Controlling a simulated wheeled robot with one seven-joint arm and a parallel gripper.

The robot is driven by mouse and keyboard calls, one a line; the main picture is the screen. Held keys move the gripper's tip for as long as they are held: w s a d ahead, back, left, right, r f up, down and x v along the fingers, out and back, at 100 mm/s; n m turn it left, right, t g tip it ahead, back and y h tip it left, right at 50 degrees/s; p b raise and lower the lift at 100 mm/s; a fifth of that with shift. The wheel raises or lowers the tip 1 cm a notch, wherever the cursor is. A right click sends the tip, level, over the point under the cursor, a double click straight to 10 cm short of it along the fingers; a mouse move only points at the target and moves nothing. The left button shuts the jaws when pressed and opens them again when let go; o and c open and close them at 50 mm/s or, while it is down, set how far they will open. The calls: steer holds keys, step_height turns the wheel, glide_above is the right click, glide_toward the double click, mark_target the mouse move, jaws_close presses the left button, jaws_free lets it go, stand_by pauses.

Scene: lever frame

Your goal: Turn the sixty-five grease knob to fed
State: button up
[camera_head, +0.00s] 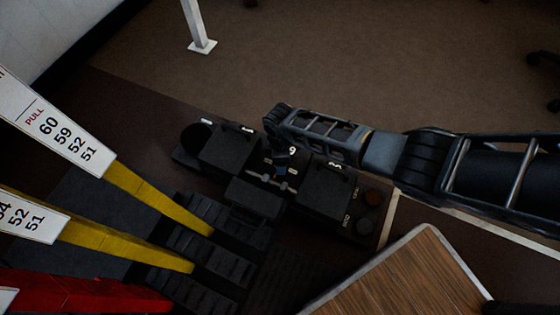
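A dark control block (236,151) sits at the middle, with raised housings and small white labels, partly covered. The sixty-five grease knob cannot be told for sure. A small grey crossbar-shaped fitting (272,180) shows on the block between two housings and may belong to it. My gripper (281,163) comes in from the right and points down over this fitting, close to it. Its fingers are dark and small here, and I cannot tell whether they touch the fitting or how far apart they are. The "fed" mark is not legible.
Yellow levers (160,197) with white number plates (55,128) rise at the left from a ribbed black frame, with a red lever (80,292) below. A wooden top (405,275) stands at lower right. Open floor lies beyond.

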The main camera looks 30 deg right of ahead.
steer(key=shift+f, duration=0.2)
steer(key=shift+c, duration=0.4)
steer(key=c, duration=1)
